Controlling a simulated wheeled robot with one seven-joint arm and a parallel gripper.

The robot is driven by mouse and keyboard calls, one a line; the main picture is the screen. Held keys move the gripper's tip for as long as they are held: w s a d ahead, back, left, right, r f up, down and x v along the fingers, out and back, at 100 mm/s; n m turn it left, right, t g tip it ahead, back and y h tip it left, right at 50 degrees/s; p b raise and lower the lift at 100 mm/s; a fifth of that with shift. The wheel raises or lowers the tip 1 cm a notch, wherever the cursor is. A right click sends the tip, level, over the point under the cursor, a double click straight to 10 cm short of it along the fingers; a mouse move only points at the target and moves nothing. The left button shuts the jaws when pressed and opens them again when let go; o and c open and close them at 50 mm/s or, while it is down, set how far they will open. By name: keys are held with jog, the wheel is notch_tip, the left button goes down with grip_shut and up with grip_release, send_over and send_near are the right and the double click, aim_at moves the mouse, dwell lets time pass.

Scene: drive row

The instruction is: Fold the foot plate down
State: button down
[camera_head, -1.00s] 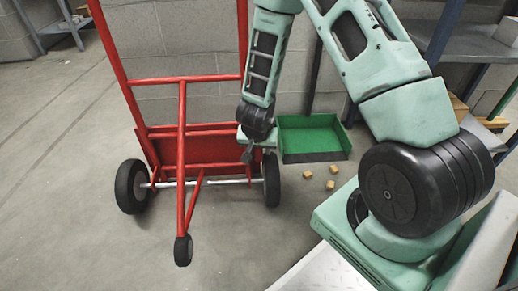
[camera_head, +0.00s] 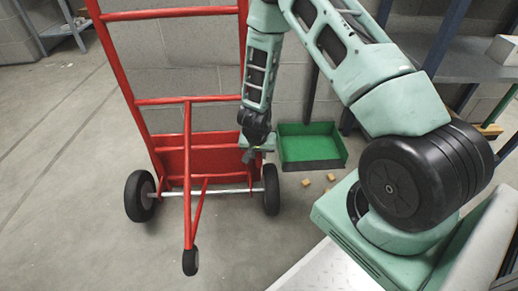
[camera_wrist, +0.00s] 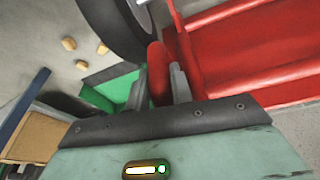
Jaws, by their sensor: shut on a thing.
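The red hand truck (camera_head: 190,101) stands upright at the left, its wheels on the floor. Its red foot plate (camera_head: 205,160) shows low behind the frame, tilted up against it. My gripper (camera_head: 249,154) is at the plate's right side, just above the right wheel. In the wrist view my gripper (camera_wrist: 160,84) is shut on a rounded red part at the side of the foot plate. A broad red panel (camera_wrist: 240,45) fills the right of that view. The fingers cover part of the held piece, and its join to the panel is not clear.
A green tray (camera_head: 312,165) lies on the floor by the wall, right of the truck. Small wooden blocks (camera_head: 306,183) lie in front of it. A shelf unit (camera_head: 470,65) stands at the right. The floor left of the truck is clear.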

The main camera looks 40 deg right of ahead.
dwell(0.3)
jog(key=c, duration=1.3)
grip_release()
jog(key=shift+o, duration=0.2)
jog(key=shift+r, duration=0.1)
jog(key=p+v, duration=1)
jog(key=v, duration=0.7)
jog(key=shift+s+r, duration=0.1)
jog(key=shift+s, duration=0.05)
